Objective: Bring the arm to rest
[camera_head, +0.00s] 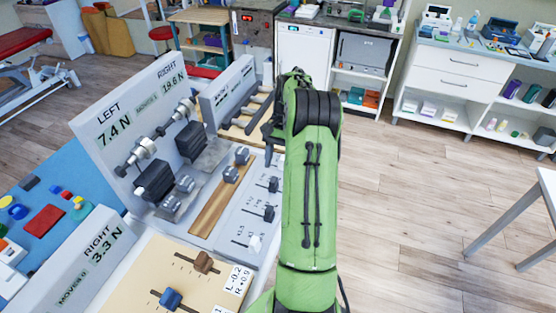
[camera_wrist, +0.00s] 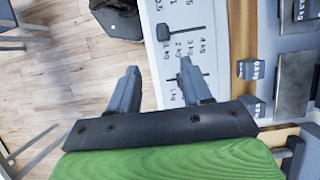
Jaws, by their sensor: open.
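My green arm (camera_head: 310,200) rises through the middle of the head view and bends over at the top. My gripper (camera_wrist: 158,75) shows in the wrist view with its two dark fingers apart and nothing between them. It is above the edge of a white panel (camera_wrist: 172,14) with kg markings and dark sliders. The same panel (camera_head: 240,222) lies left of my arm in the head view. In that view the gripper is mostly hidden by the arm.
A display board (camera_head: 115,115) reading LEFT 7.4 N and RIGHT 19.6 N stands on the bench at left, near dark weights (camera_head: 155,180). A white table (camera_head: 545,185) stands at right. Shelves (camera_head: 365,55) line the back. Wooden floor (camera_head: 410,220) right of my arm is clear.

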